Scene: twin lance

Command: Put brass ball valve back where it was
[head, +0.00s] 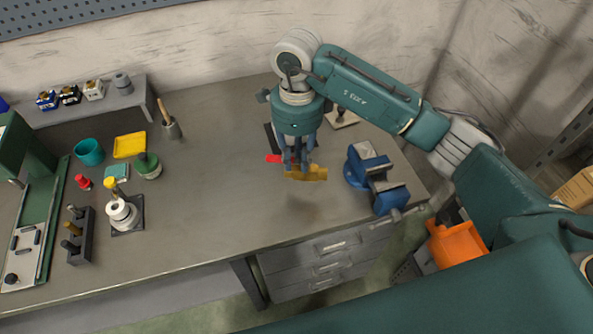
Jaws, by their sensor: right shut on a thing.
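The brass ball valve (317,174) is a golden body with a red lever at its left, in the head view at the bench's right half. My right gripper (299,164) points down and is shut on the valve. The valve appears held a little above the grey bench top (222,206), with a soft shadow below it. The fingers hide part of the valve. My left gripper is not in view.
A blue vise (375,180) stands close to the right of the valve. A dark item stands behind my right gripper. Jars, a yellow tray (130,145), a tool rack (80,237) and a green machine (38,200) fill the left. The bench middle is clear.

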